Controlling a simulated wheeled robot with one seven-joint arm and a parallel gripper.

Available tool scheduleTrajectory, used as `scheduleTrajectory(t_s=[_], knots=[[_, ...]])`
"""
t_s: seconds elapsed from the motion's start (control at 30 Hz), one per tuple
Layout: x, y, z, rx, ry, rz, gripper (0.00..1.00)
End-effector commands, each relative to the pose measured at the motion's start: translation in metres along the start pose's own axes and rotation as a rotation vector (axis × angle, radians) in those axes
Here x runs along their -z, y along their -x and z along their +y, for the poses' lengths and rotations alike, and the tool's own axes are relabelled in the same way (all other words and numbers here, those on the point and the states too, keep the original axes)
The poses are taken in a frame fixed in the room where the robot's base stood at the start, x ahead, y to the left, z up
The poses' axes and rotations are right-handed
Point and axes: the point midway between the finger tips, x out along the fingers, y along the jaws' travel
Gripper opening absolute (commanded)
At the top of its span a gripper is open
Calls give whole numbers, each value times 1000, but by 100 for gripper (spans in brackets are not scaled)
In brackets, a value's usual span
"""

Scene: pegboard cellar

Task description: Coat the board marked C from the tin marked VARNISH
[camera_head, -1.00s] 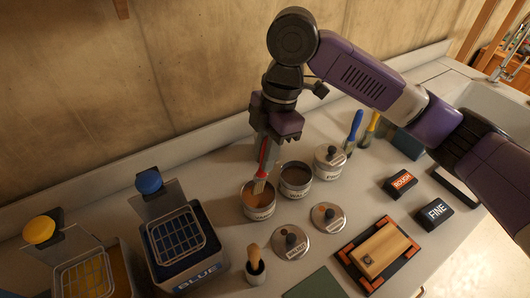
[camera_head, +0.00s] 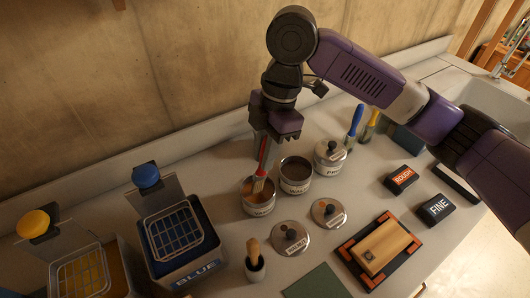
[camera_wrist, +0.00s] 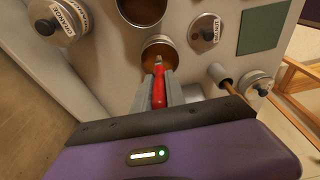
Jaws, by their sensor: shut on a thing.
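My gripper (camera_head: 264,150) is shut on a red-handled brush (camera_head: 262,168), held bristles down at the open tin (camera_head: 260,210) of amber-brown liquid. That tin's label is partly legible and seems to begin with V. The bristles are at the tin's mouth; whether they touch the liquid I cannot tell. The wrist view also shows the red brush (camera_wrist: 158,88) pointing into the tin (camera_wrist: 160,46). A pale wooden board (camera_head: 384,248) lies in a black holder with orange corners (camera_head: 350,262). A small dark mark is on it, its letter unreadable.
A dark-filled open tin (camera_head: 295,178) and a lidded tin (camera_head: 330,160) stand close right of the brush. ROUGH (camera_head: 400,178) and FINE (camera_head: 436,209) blocks sit right; a blue tray (camera_head: 185,245) left.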

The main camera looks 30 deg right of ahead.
Motion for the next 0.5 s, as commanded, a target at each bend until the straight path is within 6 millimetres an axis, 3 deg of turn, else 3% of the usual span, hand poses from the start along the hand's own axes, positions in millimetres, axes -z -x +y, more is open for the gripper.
scheduleTrajectory(t_s=[0.5], knots=[[-1,-6,0,0,0,0,0]])
